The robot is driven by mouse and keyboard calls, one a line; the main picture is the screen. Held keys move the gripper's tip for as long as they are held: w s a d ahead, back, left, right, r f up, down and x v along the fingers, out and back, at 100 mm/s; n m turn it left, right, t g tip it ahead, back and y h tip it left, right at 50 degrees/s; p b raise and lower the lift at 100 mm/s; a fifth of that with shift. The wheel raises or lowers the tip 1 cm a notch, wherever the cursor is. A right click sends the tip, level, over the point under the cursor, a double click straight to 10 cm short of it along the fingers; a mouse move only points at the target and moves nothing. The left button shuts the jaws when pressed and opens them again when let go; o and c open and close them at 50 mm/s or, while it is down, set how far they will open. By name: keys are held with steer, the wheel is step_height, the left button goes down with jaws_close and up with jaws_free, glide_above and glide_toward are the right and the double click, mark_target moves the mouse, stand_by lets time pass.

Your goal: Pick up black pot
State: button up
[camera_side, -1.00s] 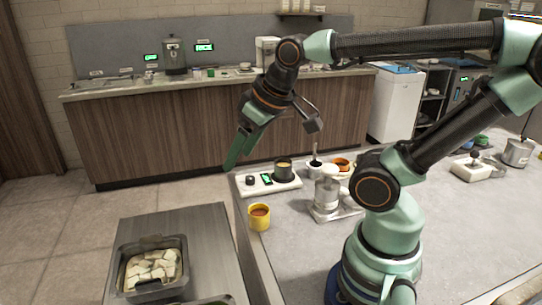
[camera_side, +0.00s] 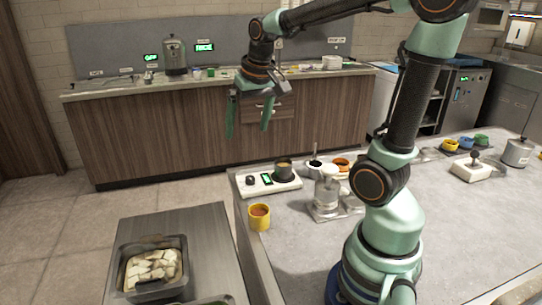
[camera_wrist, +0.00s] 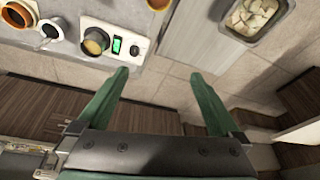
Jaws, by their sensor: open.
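A small black pot (camera_side: 283,173) with yellowish contents stands on the right end of a white hot plate (camera_side: 257,188). In the wrist view the pot (camera_wrist: 92,47) is at the upper left, on the plate (camera_wrist: 117,30) beside its green display. My gripper (camera_side: 249,130) hangs in the air with its fingers pointing down, above and left of the pot in the side view. Its green fingers are spread wide with nothing between them. In the wrist view my gripper (camera_wrist: 160,73) is apart from the pot, which lies beyond the left finger.
A yellow cup (camera_side: 259,218) stands in front of the hot plate. A white cup with dark contents (camera_side: 314,170) and an orange bowl (camera_side: 340,164) are right of the pot. A clear-topped grinder-like device (camera_side: 326,195) stands nearby. A tray of pale pieces (camera_side: 152,268) is lower left.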

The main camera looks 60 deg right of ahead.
steer(key=w+d+f+m+g, duration=0.1)
steer(key=d+f+m+g, duration=0.2)
steer(key=d, duration=0.7)
steer(key=m+y, duration=0.1)
steer(key=m, duration=0.3)
glide_above(283, 162)
steer(key=s+a, duration=0.1)
steer(key=a, duration=0.1)
step_height(283, 162, down, 12)
steer(key=shift+f, duration=2.95)
steer(key=c, duration=1.5)
steer(key=shift+r, duration=0.15)
